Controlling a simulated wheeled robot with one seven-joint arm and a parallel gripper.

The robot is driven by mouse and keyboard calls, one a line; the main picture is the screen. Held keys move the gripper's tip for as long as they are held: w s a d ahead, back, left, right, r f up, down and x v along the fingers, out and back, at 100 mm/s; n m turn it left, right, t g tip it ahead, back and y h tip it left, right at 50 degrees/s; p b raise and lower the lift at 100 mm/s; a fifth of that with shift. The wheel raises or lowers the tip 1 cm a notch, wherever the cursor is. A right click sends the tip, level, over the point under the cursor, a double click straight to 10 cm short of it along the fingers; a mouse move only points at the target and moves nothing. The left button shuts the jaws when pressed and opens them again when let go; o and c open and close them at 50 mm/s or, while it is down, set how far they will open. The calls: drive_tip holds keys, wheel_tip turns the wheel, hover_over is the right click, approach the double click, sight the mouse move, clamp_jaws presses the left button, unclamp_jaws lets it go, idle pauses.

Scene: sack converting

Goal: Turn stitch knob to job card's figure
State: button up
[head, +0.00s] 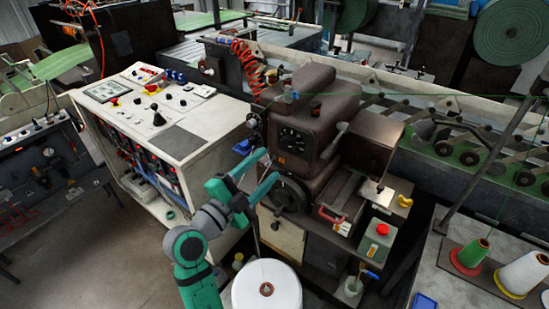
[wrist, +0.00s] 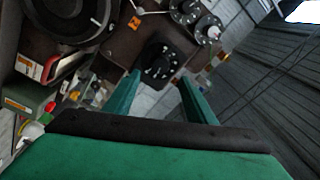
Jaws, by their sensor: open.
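The stitch knob appears to be the black round knob with white marks (wrist: 158,64) in the wrist view. It sits on the brown machine body close to an orange label (wrist: 135,38). In the head view it seems to be the dark marked dial (head: 292,138) above the handwheel. My gripper (wrist: 159,82) is open and empty, and the knob shows between and beyond its fingertips, apart from them. In the head view my gripper (head: 262,167) is left of the machine. The knob's setting is too small to read. I cannot pick out the job card.
A black handwheel (head: 290,196) stands just below the dial. Several smaller round dials (wrist: 185,12) are near the knob. A white control cabinet (head: 215,115) is at left. A white drum (head: 265,288) stands below my arm, and thread cones (head: 470,256) at right.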

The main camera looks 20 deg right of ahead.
drive_tip(key=shift+v, duration=1.15)
